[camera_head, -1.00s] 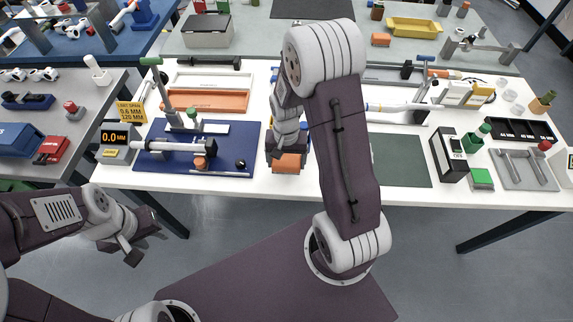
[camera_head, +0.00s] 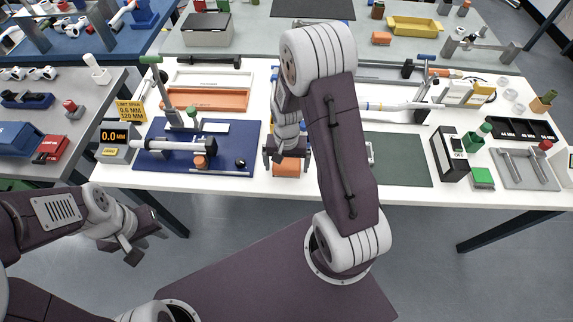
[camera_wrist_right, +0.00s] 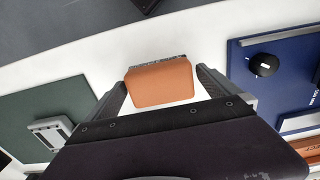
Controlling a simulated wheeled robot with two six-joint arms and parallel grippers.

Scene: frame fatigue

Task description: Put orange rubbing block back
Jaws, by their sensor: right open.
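The orange rubbing block (camera_head: 287,168) lies on the white table near its front edge, right of the blue mat. In the right wrist view the orange block (camera_wrist_right: 162,83) sits between the spread fingers, apart from both. My right gripper (camera_head: 287,157) is open over the block and points down at it. My left gripper (camera_head: 143,247) is in front of the table at the left, empty and away from the block; its finger opening is too small to tell.
The blue mat (camera_head: 228,160) holds a clamped tube and a black knob. An orange tray (camera_head: 207,100) lies behind it. A green mat (camera_head: 400,150) lies right of my right arm. A black upright box (camera_head: 448,155) and a grey tray (camera_head: 522,182) stand farther right.

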